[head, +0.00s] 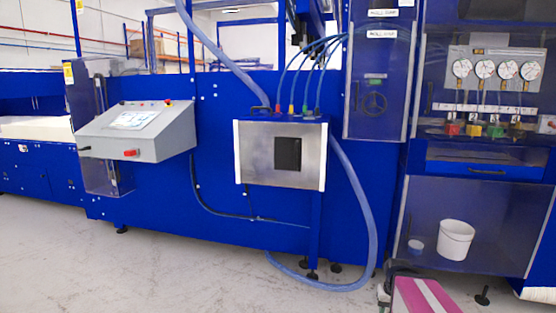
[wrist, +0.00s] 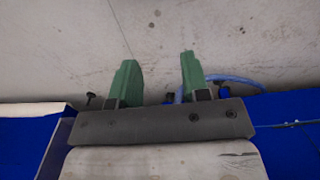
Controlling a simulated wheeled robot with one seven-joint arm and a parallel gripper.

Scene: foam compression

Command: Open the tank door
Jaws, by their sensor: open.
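My gripper (wrist: 158,62) shows in the wrist view with its two green fingers apart and nothing between them. Grey floor lies behind the fingertips. The gripper does not show in the head view. I cannot tell for certain which panel is the tank door. A steel box (head: 255,152) with a dark window and hoses on top is mounted on the blue machine, right of centre in the head view. A clear panel (head: 490,208) covers the lower right cabinet and looks shut. A white bucket (head: 456,240) stands behind it.
A grey control console (head: 140,130) juts out at left. A blue hose (head: 360,200) loops down to the floor beside the steel box. Gauges (head: 484,68) and coloured valves sit at upper right. The pale floor (head: 170,270) in front of the machine is mostly clear.

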